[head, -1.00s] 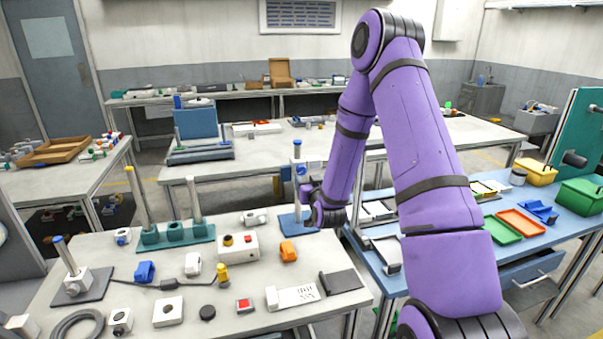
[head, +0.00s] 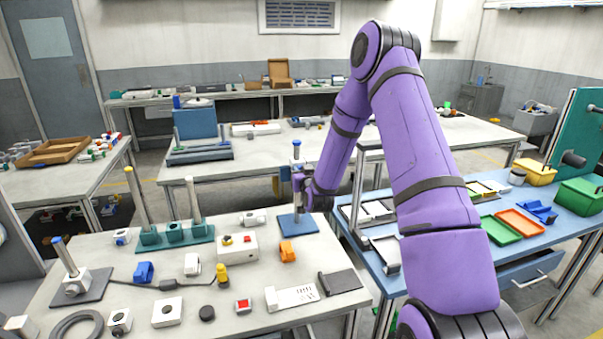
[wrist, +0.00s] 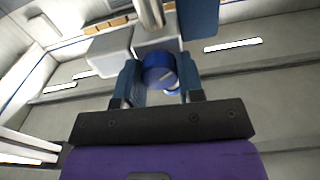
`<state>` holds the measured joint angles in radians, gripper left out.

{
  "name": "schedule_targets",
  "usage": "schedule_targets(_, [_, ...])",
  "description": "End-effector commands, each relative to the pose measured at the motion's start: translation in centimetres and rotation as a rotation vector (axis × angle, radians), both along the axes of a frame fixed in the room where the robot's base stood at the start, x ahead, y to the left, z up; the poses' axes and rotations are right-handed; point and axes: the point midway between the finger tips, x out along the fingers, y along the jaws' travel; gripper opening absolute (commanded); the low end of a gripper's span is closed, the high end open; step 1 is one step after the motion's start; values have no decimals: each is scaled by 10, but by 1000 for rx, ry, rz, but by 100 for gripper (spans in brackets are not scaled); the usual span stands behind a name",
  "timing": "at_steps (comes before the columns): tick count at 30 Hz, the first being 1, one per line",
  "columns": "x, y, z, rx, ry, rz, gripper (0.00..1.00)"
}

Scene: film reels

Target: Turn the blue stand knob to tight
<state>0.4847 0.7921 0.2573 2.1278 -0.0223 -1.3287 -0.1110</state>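The blue stand has a flat blue base plate (head: 297,224) at the right back of the near workbench and an upright post with a blue cap (head: 297,144). Its blue knob (wrist: 158,71) shows in the wrist view as a short round cylinder with a pale line across its face. A light grey block and the metal post are behind the knob. My gripper (wrist: 158,78) is open, with one dark blue finger on each side of the knob. I cannot tell whether either finger touches it. In the head view my gripper (head: 302,184) is at the post, above the base.
A teal stand (head: 176,234) with posts and a grey stand (head: 80,287) are to the left on the same bench. A white button box (head: 237,246) and an orange part (head: 288,251) lie nearby. A blue side table (head: 545,236) with trays is at the right.

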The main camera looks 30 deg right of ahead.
Motion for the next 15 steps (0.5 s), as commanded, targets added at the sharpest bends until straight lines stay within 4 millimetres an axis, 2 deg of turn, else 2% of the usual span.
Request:
schedule_targets(1, [0, 0, 0, 0, 0, 0, 20])
schedule_targets(2, [0, 0, 0, 0, 0, 0, 13])
schedule_targets(3, [0, 0, 0, 0, 0, 0, 12])
schedule_targets(15, [0, 0, 0, 74, -21, 0, 12])
